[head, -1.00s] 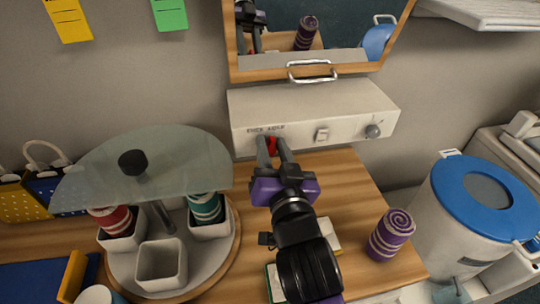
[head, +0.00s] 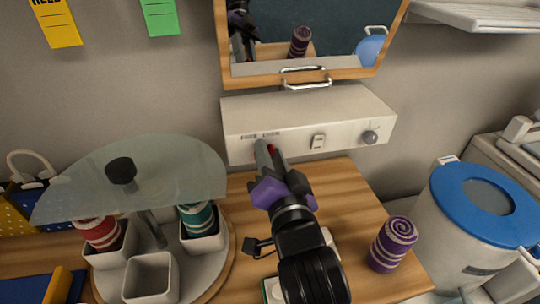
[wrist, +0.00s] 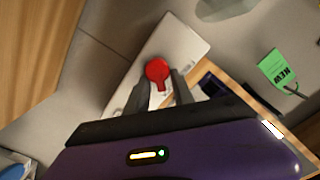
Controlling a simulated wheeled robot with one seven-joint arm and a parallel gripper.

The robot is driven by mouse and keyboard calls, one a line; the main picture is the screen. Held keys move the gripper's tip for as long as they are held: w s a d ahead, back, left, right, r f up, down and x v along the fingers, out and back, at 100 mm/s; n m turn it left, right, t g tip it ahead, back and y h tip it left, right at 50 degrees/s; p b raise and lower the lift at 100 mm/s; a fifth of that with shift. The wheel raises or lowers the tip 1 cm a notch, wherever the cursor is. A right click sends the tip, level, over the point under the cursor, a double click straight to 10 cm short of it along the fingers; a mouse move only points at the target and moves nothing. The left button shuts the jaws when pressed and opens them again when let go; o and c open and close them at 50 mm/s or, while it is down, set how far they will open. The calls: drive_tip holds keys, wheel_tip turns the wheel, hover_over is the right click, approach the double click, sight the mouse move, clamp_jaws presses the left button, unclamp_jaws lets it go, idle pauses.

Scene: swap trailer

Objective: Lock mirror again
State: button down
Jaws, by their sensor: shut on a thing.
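The mirror (head: 320,40) in a wooden frame hangs on the wall above a white box, with a metal handle (head: 305,78) at its lower edge. The white box (head: 300,112) carries a red knob (head: 272,149) at its left, under small lettering that seems to read FREE and LOCK. My gripper (head: 265,152) is at the box front, its fingers shut on the red knob. In the wrist view the round red knob (wrist: 158,72) shows at the fingertips. The fingers partly hide the knob in the head view, so its exact setting is unclear.
A glass-topped carousel (head: 135,180) with cups stands left of my arm. A purple striped roll (head: 392,245) stands on the wooden counter at right. A blue-lidded bin (head: 485,203) is farther right. The box also has a switch (head: 318,142) and a grey knob (head: 370,137).

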drive_tip(key=shift+f, duration=0.1)
drive_tip(key=c, duration=1.1)
unclamp_jaws()
drive_tip(key=shift+s, duration=0.15)
drive_tip(key=b+v, duration=0.1)
drive_tip(key=v, duration=0.6)
drive_tip(key=shift+s+d, duration=0.1)
drive_tip(key=shift+s, duration=0.2)
